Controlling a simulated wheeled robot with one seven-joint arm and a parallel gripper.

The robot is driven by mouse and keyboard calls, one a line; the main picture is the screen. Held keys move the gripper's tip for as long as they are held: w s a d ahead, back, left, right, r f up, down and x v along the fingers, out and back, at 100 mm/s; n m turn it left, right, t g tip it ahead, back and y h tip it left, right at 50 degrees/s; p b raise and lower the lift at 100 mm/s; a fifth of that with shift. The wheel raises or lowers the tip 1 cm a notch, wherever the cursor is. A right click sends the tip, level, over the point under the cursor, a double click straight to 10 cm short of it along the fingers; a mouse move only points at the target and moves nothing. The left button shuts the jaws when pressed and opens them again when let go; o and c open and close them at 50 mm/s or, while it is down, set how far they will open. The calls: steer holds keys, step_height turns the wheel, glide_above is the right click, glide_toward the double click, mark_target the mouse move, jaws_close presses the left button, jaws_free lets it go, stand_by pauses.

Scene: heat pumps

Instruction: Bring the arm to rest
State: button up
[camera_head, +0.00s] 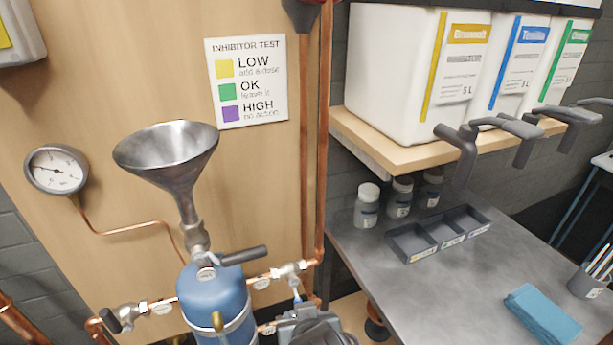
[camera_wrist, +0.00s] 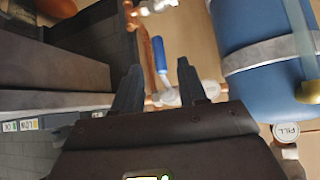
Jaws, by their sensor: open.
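My gripper (camera_wrist: 158,78) shows in the wrist view with its two dark fingers apart. Nothing is held between them. A blue-handled valve (camera_wrist: 159,54) on the copper pipework appears beyond the gap between the fingers; I cannot tell how far off it is. The blue vessel (camera_wrist: 250,42) lies to the right of the fingers in that view. In the head view, a dark grey shape at the bottom edge, right of the blue vessel (camera_head: 212,298), may be my gripper, but it is cut off and unclear.
A steel funnel (camera_head: 172,158) tops the vessel. A pressure gauge (camera_head: 56,171) is on the wooden panel. The grey bench (camera_head: 400,285) holds a three-part tray (camera_head: 432,240), several bottles and a blue cloth (camera_head: 541,314). White canisters (camera_head: 395,75) with taps overhang it on a shelf.

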steer(key=s+d+f+t, duration=0.3)
steer(key=s+d, duration=1.2)
steer(key=s, duration=0.5)
steer(key=s+d+r+m+t+h, duration=0.1)
steer(key=s+d+r, duration=0.3)
steer(key=s+r, duration=0.4)
steer(key=s+d+r+m+t, duration=0.1)
steer(key=s+d+r+t, duration=0.1)
steer(key=s+r, duration=0.6)
steer(key=shift+s+d+h, duration=0.25)
steer(key=shift+d+h, duration=0.15)
steer(key=shift+d, duration=0.45)
steer(key=shift+c, duration=0.2)
